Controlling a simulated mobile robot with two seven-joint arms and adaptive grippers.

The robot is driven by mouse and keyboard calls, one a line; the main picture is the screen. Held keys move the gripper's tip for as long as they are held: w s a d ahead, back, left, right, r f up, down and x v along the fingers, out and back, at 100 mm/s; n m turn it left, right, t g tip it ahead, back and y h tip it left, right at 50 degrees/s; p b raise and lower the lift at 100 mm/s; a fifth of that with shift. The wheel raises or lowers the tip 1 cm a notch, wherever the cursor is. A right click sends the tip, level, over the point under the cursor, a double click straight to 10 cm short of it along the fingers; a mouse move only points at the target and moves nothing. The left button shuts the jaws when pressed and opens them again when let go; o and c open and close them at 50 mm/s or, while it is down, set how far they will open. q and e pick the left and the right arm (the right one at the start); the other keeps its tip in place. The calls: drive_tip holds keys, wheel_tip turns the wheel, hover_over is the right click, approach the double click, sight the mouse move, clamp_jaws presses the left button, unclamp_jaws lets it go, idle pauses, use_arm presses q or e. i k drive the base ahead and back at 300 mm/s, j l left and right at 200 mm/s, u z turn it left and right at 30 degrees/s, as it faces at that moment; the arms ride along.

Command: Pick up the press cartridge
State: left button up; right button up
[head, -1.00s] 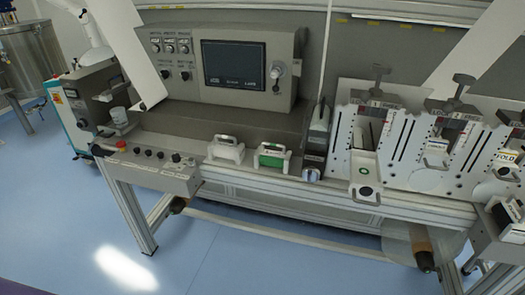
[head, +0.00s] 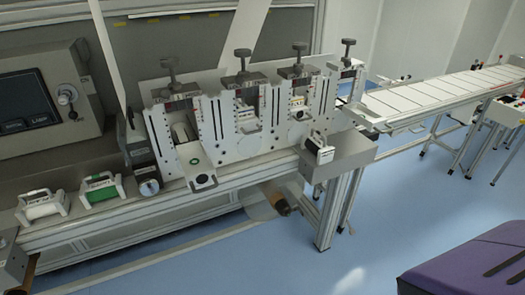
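Several cartridge-like units with handles show in the head view, and I cannot read which one is the press cartridge. A white one (head: 42,208) and a green one (head: 101,190) sit side by side on the machine's front ledge at left. A white and black handled unit (head: 318,150) stands on the grey box at the right end of the machine. More units sit inside the upright white stations (head: 236,130), partly hidden by the plates. Neither of my grippers is in view.
A screen panel (head: 30,98) is at left. A white slide plate (head: 196,168) juts from the first station. A conveyor (head: 450,92) extends to the right. A purple padded surface (head: 470,262) fills the lower right corner. Blue floor (head: 270,262) is open in front.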

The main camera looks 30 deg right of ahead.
sight(324, 154)
drive_tip(key=z, duration=1.25)
drive_tip(key=i+l+u, duration=0.15)
drive_tip(key=l, duration=0.2)
drive_tip(key=i+l+u, duration=0.1)
drive_tip(key=i+l, duration=0.15)
drive_tip(key=l, duration=0.15)
drive_tip(key=i+l+u, duration=0.15)
drive_tip(key=l, duration=0.25)
